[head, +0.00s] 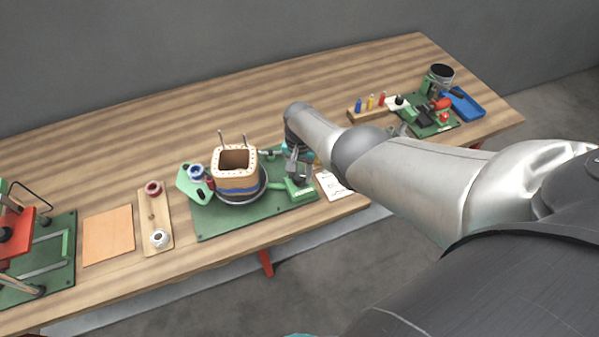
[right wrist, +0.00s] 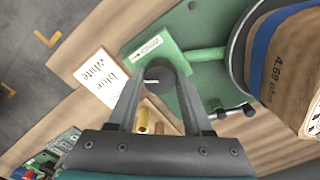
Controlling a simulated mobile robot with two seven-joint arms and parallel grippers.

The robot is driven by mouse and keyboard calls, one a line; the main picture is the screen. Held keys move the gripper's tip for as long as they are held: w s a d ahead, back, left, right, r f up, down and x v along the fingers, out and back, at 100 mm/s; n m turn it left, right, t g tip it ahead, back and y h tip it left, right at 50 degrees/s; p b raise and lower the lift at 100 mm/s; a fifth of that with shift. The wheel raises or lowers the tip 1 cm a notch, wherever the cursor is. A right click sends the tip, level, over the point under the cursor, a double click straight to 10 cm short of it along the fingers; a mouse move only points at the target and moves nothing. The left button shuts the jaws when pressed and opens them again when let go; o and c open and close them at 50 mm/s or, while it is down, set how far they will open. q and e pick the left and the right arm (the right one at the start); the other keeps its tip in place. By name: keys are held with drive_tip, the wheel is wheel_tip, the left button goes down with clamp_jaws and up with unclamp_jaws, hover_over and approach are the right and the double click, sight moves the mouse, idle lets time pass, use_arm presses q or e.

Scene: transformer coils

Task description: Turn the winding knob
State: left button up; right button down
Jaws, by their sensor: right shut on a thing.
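The winding knob (right wrist: 158,72) is a dark round knob with a pale pointer mark, on a green block (right wrist: 150,46) with a white arrow label. My right gripper (right wrist: 160,78) points down at it, and its two fingers are shut on the knob's sides. In the head view my right gripper (head: 298,171) is at the right part of the green winder base (head: 225,226). The square-topped coil (head: 237,182), tan with a blue band, stands on a dark round turntable beside it. The coil also shows in the right wrist view (right wrist: 285,75) with "4.69 ohm" on its side. My left gripper is out of view.
A card (head: 332,187) reading "blue white" lies to the right of the winder. Spools on a wooden tray (head: 166,213), a tan board (head: 108,235) and a red-and-green press (head: 18,240) are to the left. A blue tray (head: 468,105) is at the far right. The table's back middle is clear.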

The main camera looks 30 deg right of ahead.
drive_tip(key=shift+c, duration=1.6)
unclamp_jaws()
drive_tip(key=shift+r, duration=0.1)
wheel_tip(320, 180, up, 10)
drive_tip(key=r+p, duration=0.1)
drive_tip(key=p, duration=0.6)
wheel_tip(320, 180, up, 4)
hover_over(300, 175)
